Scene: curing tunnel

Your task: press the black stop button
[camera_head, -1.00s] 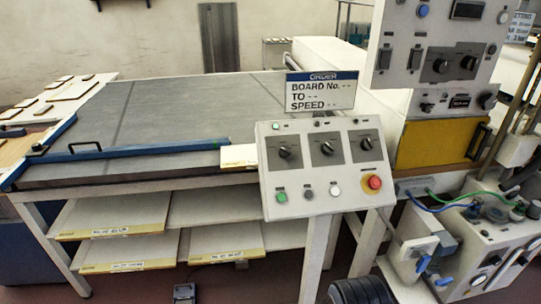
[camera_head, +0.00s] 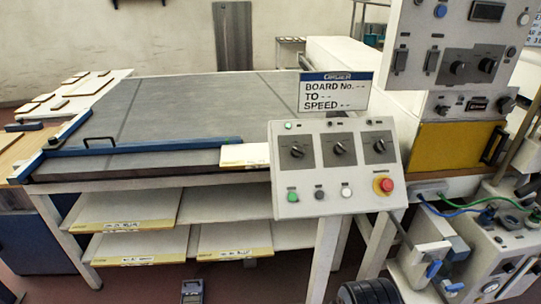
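The control panel (camera_head: 335,220) is a pale tilted box on a post, near the middle of the head view. Its lower row has a green button (camera_head: 293,197), a dark grey to black button (camera_head: 319,194) and a white button (camera_head: 346,193). The dark button looks like the black stop button; its label is too small to read. A red mushroom button (camera_head: 385,185) on a yellow base sits at the right end. My gripper is not in view, and nothing covers the buttons.
A sign (camera_head: 336,92) stands above the panel. A long grey conveyor table (camera_head: 190,105) with a blue rail (camera_head: 150,147) lies to the left, with shelves below. A taller machine with a yellow door (camera_head: 455,147) stands right. A black ribbed object (camera_head: 370,292) is below the panel.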

